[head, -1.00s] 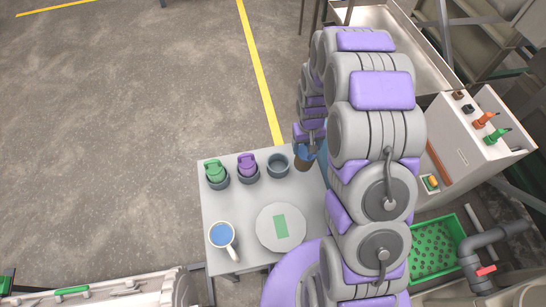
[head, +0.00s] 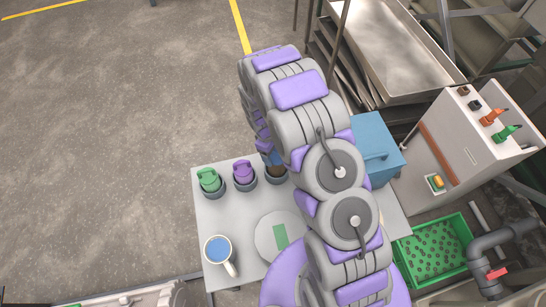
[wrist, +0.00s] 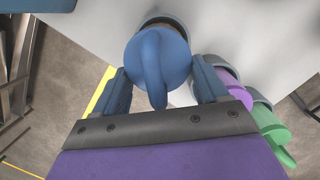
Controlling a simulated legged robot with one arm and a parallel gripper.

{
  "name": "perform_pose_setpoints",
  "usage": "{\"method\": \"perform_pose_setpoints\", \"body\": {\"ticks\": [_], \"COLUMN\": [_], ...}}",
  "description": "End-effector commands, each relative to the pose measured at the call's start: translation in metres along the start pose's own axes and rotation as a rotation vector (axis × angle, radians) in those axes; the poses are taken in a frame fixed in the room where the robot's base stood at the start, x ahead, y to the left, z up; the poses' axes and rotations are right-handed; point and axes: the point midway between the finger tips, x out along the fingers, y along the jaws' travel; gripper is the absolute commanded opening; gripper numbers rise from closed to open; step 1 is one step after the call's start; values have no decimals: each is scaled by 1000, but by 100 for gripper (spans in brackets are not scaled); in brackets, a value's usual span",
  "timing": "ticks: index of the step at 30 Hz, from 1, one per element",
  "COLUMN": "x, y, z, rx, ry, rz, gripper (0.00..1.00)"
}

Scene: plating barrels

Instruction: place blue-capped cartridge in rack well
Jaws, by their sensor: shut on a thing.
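The blue-capped cartridge (head: 274,160) is upright at the third grey well (head: 277,180), the rightmost of the row. Its brown body shows just above the rim; I cannot tell how far inside its lower end sits. In the wrist view, the blue cap (wrist: 158,52) fills the space between the fingers of my gripper (wrist: 160,72), shut on it. A grey rim (wrist: 162,21) shows behind the cap. A green-capped cartridge (head: 209,179) and a purple-capped cartridge (head: 243,172) stand in the other two wells. My arm hides most of the gripper in the head view.
A mug of blue liquid (head: 218,250) and a round white plate (head: 268,238) with a green patch are on the small table (head: 205,220). A blue box (head: 378,150), a white cabinet (head: 470,160) and a green crate (head: 402,243) stand to the right.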

Motion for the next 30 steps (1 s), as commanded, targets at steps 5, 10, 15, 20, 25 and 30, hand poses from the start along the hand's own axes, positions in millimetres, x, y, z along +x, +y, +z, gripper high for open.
{"method": "perform_pose_setpoints", "body": {"ticks": [5, 10, 15, 20, 25, 30], "x": [26, 29, 29, 29, 29, 28], "y": [0, 0, 0, 0, 0, 0], "z": [-5, -6, -5, -5, -5, -5], "rx": [0, 1, 1, 1, 1, 2], "ry": [0, 3, 3, 2, 1, 1], "rz": [0, 1, 0, 0, 0, 0], "gripper": [16, 16, 78, 93, 99, 99]}}
